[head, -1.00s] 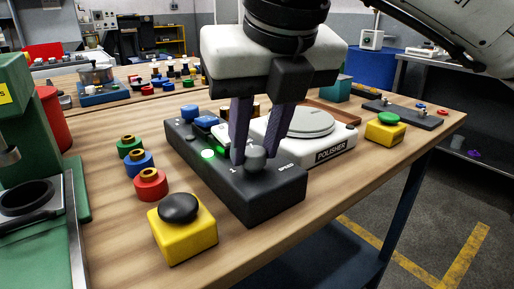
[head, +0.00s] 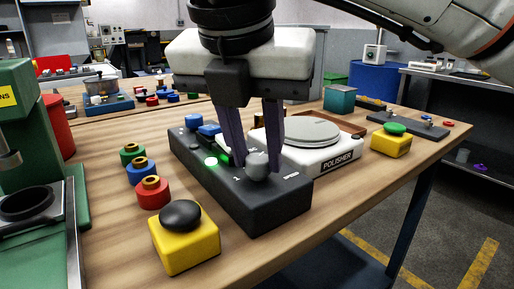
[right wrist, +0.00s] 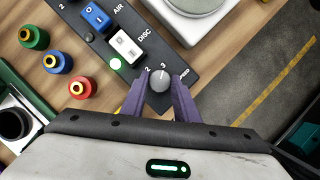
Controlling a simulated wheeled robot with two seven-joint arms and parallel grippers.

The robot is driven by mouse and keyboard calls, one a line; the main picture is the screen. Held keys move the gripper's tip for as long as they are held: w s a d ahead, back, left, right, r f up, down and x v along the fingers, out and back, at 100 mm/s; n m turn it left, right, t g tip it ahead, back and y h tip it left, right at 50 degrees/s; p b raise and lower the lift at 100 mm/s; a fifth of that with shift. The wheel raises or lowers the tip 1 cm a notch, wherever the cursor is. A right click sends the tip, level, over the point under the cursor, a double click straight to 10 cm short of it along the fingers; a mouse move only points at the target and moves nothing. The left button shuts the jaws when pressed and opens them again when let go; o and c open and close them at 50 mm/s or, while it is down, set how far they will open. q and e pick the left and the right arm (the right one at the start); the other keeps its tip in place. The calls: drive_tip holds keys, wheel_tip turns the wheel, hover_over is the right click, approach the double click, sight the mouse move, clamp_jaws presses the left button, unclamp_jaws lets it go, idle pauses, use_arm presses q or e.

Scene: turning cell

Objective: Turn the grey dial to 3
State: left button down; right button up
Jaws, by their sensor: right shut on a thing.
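The grey dial (head: 257,167) sits at the near end of a black control box (head: 283,208). My right gripper (head: 255,170) comes from above, with its two purple fingers on either side of the dial, shut on it. In the right wrist view the dial (right wrist: 160,82) lies between the fingertips. The printed numbers 2 and 3 show beside it there; which one it points at is too small to tell. My left gripper is not in view.
A yellow box with a black button (head: 181,215) stands in front. Coloured knobs (head: 152,192) stand to the left, and the white polisher (head: 338,158) is right behind the box.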

idle(0.5)
drive_tip(key=o, duration=1.1)
drive_tip(key=shift+c, duration=0.2)
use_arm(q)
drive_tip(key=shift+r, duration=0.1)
use_arm(e)
drive_tip(key=shift+s+a+r, duration=0.1)
drive_tip(key=shift+r, duration=0.3)
use_arm(q)
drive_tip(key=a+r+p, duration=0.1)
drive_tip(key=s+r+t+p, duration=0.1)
drive_tip(key=p, duration=0.1)
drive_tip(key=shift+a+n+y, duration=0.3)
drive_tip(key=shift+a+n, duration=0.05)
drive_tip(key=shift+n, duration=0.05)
use_arm(e)
drive_tip(key=v, duration=0.9)
drive_tip(key=shift+s+r, duration=0.15)
drive_tip(key=shift+s, duration=0.05)
drive_tip(key=shift+a, duration=0.1)
